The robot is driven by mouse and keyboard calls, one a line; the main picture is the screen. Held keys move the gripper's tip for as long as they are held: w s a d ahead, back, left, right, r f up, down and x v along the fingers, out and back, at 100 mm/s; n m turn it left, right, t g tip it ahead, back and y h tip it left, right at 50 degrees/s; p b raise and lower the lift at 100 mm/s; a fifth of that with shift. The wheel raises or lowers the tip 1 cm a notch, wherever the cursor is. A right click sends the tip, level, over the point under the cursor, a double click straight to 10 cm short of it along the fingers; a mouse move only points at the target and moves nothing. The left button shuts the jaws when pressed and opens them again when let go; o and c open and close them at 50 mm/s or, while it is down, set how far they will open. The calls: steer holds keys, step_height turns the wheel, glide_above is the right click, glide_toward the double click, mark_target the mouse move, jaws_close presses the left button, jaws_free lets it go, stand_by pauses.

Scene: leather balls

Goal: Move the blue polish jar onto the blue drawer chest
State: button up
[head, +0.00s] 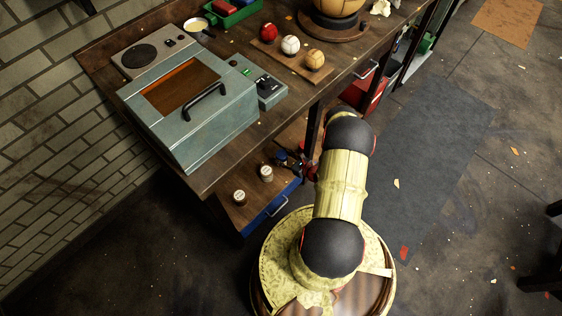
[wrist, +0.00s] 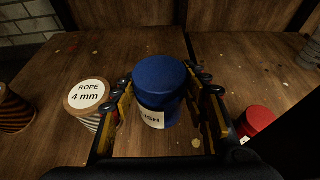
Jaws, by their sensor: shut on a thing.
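The blue polish jar (wrist: 158,85) stands upright between my fingers in the wrist view, its white label partly visible. My gripper (wrist: 160,88) is shut on it, one finger on each side. The jar is over a wooden surface; I cannot tell whether its base touches. In the head view, the blue drawer chest (head: 277,205) shows its blue front and handle below the workbench, with a wooden top. My gripper (head: 290,160) is small and dark above that top's right part, partly under the bench edge. The jar is not clear there.
A rope spool marked 4 mm (wrist: 88,100) stands left of the jar, and a red-lidded jar (wrist: 255,122) to the right. Two spools (head: 240,197) sit on the wooden top in the head view. The workbench (head: 215,175) overhangs. A red chest (head: 372,95) stands farther right.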

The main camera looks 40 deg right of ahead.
step_height(320, 180, down, 4)
steer(key=shift+r+b, duration=0.25)
steer(key=shift+b, duration=0.5)
steer(key=shift+r, duration=0.1)
steer(key=o, duration=1.3)
steer(key=shift+o, duration=0.6)
